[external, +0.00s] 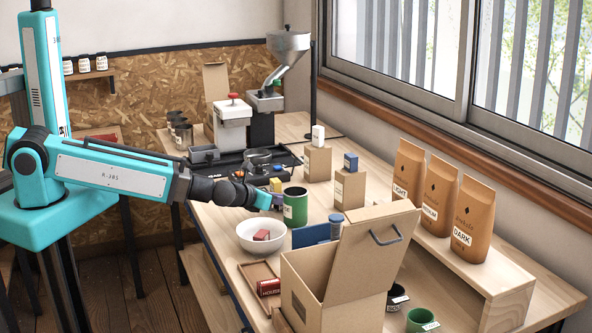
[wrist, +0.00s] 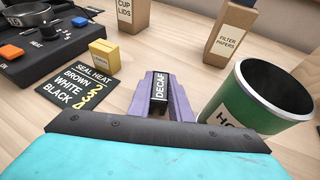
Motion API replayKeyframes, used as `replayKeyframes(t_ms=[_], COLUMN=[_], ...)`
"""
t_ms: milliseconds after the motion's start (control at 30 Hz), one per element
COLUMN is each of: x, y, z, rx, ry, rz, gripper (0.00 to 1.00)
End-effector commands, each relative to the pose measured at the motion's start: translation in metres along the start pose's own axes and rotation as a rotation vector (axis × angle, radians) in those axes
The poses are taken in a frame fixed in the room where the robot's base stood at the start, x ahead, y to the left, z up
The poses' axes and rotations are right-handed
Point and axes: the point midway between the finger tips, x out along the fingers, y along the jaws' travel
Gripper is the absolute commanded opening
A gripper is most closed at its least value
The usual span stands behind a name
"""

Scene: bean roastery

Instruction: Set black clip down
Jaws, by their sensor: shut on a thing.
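My gripper (external: 277,200) reaches over the table from the left. In the wrist view its purple fingers (wrist: 160,82) are shut on the black clip (wrist: 160,90), which bears a white label reading DECAF. The clip lies lengthwise between the fingers, label facing the camera. In the external view the clip is too small and covered to make out. I cannot tell whether it touches the table or hangs just above it.
A green can (wrist: 243,98) stands close right of the fingers. A yellow block (wrist: 103,57) and a black seal heat card (wrist: 77,86) lie left. Beyond are boxes for cup lids (wrist: 130,18) and filter papers (wrist: 228,32). A white bowl (external: 246,246) is nearby.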

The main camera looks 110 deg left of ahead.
Motion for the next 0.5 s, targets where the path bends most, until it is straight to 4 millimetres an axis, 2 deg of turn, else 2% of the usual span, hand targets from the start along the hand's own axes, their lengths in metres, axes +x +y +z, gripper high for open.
replayKeyframes(t_ms=[500], x=[0.0029], y=[0.0001], z=[-0.0075], rx=[0.000], ry=[0.000], rz=[0.000], gripper=[0.00])
